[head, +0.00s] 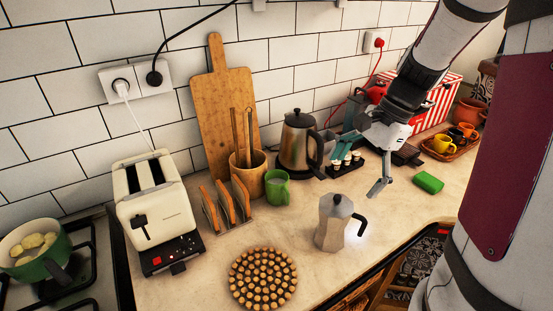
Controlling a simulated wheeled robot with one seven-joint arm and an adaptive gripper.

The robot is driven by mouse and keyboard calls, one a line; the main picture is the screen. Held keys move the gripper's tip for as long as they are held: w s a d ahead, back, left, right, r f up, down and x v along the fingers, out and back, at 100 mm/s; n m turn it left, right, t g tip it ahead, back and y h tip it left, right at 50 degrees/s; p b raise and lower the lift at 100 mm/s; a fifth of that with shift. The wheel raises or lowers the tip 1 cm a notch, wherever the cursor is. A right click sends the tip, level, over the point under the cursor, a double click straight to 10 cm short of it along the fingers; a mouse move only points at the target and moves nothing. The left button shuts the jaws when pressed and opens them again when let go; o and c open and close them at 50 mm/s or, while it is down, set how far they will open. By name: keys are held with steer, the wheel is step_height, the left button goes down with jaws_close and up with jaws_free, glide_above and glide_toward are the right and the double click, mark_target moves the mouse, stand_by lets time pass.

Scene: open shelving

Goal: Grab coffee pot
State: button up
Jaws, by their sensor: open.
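The coffee pot (334,222) is a small silver faceted moka pot with a black handle on its right side. It stands upright on the beige counter, near the front edge, in the head view. My gripper (362,170) is open and empty, above and to the right of the pot, and apart from it. One finger reaches left towards the small cups and the other hangs down above the counter. A larger steel kettle (296,142) with a black handle and lid stands behind the pot. No part of the coffee pot is hidden.
A round wooden trivet (263,279) lies left of the pot. A green mug (277,187), a toast rack (226,204) and a cream toaster (157,207) stand further left. A black holder with small cups (345,166) and a green block (428,182) are near my gripper. Bare counter surrounds the pot.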

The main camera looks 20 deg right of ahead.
mark_target(346, 201)
steer(key=f+m, duration=0.1)
steer(key=f, duration=0.2)
steer(key=w+f+m, duration=0.1)
steer(key=f, duration=0.3)
steer(key=w+d+f+m, duration=0.1)
steer(key=f, duration=0.3)
steer(key=shift+d+f+p, duration=0.1)
steer(key=shift+p, duration=0.2)
steer(key=shift+y, duration=0.3)
steer(key=shift+p+x, duration=0.3)
steer(key=shift+x, duration=2.35)
steer(key=shift+c, duration=0.2)
steer(key=c, duration=1.7)
